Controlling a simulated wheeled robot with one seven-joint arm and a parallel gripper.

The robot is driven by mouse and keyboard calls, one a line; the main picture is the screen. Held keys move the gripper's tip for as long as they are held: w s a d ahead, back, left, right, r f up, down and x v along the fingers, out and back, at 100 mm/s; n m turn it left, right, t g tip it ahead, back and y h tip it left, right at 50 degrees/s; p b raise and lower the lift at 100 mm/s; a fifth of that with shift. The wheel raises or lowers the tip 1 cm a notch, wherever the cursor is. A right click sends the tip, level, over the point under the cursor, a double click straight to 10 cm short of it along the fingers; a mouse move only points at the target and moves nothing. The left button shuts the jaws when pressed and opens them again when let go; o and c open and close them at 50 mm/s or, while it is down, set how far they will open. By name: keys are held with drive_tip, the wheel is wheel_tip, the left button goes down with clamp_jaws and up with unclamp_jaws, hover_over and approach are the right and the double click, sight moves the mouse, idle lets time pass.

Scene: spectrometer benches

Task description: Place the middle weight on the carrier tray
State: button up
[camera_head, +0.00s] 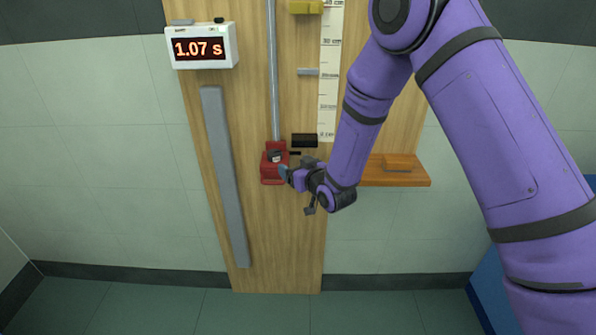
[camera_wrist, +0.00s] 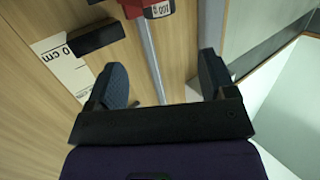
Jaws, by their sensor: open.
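A red carrier (camera_head: 273,172) sits low on a vertical grey rail on the wooden board. A small dark piece with a pale face (camera_head: 276,156) is on it in the head view. In the wrist view the red carrier (camera_wrist: 112,7) is at the top edge, with a white label (camera_wrist: 158,9) reading about "100"; I cannot tell whether the label belongs to a weight. My gripper (camera_head: 288,171) is right beside the carrier. In the wrist view my gripper (camera_wrist: 163,76) is open, with nothing held between its fingers. No middle weight can be clearly picked out.
A wooden shelf (camera_head: 410,182) juts from the board at right, partly behind my arm. A black block (camera_head: 304,140) and a ruler strip (camera_head: 328,100) are above the gripper. A timer (camera_head: 202,47) reads 1.07 s. A grey bar (camera_head: 225,175) runs down the left side.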

drive_tip(key=shift+s+d, duration=0.15)
drive_tip(key=shift+s, duration=0.1)
drive_tip(key=shift+r, duration=0.1)
drive_tip(key=s+d+r+m+g+h, duration=0.1)
drive_tip(key=d+r+h, duration=0.1)
drive_tip(key=d+r, duration=0.4)
drive_tip(key=d+r+h, duration=0.2)
drive_tip(key=d+r, duration=0.2)
drive_tip(key=r, duration=0.4)
drive_tip(key=s+d+r+m+g+h, duration=0.2)
drive_tip(key=s+d+r, duration=0.7)
drive_tip(key=s+d+r+m+g+h, duration=0.1)
drive_tip(key=s+d+r+g, duration=0.1)
drive_tip(key=s, duration=0.7)
drive_tip(key=s+d+r+m+g, duration=0.1)
drive_tip(key=s+d, duration=0.4)
drive_tip(key=s, duration=0.5)
drive_tip(key=s+d+r+m+g+h, duration=0.1)
drive_tip(key=s+d+r+g, duration=0.1)
drive_tip(key=s, duration=0.8)
drive_tip(key=shift+s+d+r+g+h, duration=0.15)
drive_tip(key=shift+d+r+g+h, duration=0.25)
drive_tip(key=shift+d, duration=0.6)
